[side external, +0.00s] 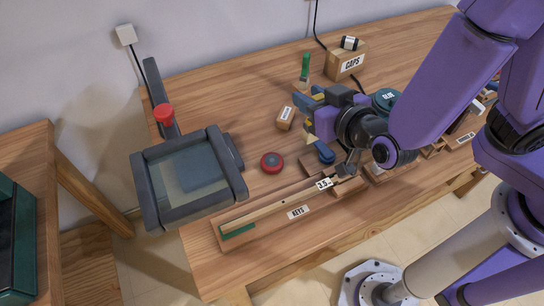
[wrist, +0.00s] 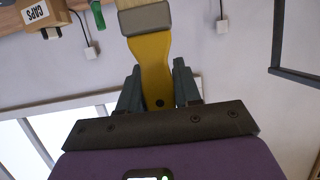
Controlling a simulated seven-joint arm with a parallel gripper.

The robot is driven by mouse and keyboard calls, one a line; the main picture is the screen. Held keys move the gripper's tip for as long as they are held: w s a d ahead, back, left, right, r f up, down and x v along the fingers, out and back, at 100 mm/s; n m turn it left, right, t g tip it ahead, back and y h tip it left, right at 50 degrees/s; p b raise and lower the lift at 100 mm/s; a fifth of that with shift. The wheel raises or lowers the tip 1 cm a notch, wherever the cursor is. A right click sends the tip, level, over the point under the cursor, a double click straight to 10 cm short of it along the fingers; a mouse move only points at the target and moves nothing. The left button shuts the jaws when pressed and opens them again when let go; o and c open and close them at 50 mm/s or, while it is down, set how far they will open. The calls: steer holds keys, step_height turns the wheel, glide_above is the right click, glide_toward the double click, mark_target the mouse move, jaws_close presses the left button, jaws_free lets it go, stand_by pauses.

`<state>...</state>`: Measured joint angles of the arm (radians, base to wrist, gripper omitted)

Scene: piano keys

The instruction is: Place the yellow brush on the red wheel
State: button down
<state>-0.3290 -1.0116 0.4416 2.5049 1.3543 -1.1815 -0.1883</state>
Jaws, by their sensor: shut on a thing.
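The yellow brush (wrist: 152,62) is gripped by its handle between the two dark fingers of my gripper (wrist: 160,92). Its metal band and pale bristles point away from my gripper, toward the top edge of the wrist view. In the side view my gripper (side external: 308,104) is above the middle of the table, pointing toward the wall, with the brush mostly hidden there.
A grey machine (side external: 190,178) with a red knob (side external: 164,114) stands at left. A long wooden KEYS tray (side external: 270,208) lies along the front. A small labelled block (side external: 286,117), a green-handled tool (side external: 305,66) and the CAPS box (side external: 346,62) are behind. Table around the disc is mostly clear.

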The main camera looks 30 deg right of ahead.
steer(key=s+d+h, duration=0.1)
steer(key=s+d, duration=0.2)
steer(key=s, duration=0.2)
steer(key=shift+m, duration=0.4)
steer(key=shift+w+a+f, duration=1.5)
steer(key=shift+w+f, duration=0.35)
steer(key=shift+f, duration=0.2)
steer(key=shift+w+a+f, duration=1.5)
steer(key=shift+w+f, duration=0.4)
steer(key=shift+f, duration=0.15)
steer(key=shift+w+a+f, duration=1.5)
steer(key=shift+w+f, duration=0.35)
steer(key=shift+f, duration=0.2)
steer(key=shift+f, duration=0.2)
steer(key=c, duration=0.8)
jaws_free()
steer(key=shift+r, duration=0.1)
steer(key=shift+r, duration=0.15)
steer(key=v, duration=1.2)
steer(key=shift+r, duration=0.1)
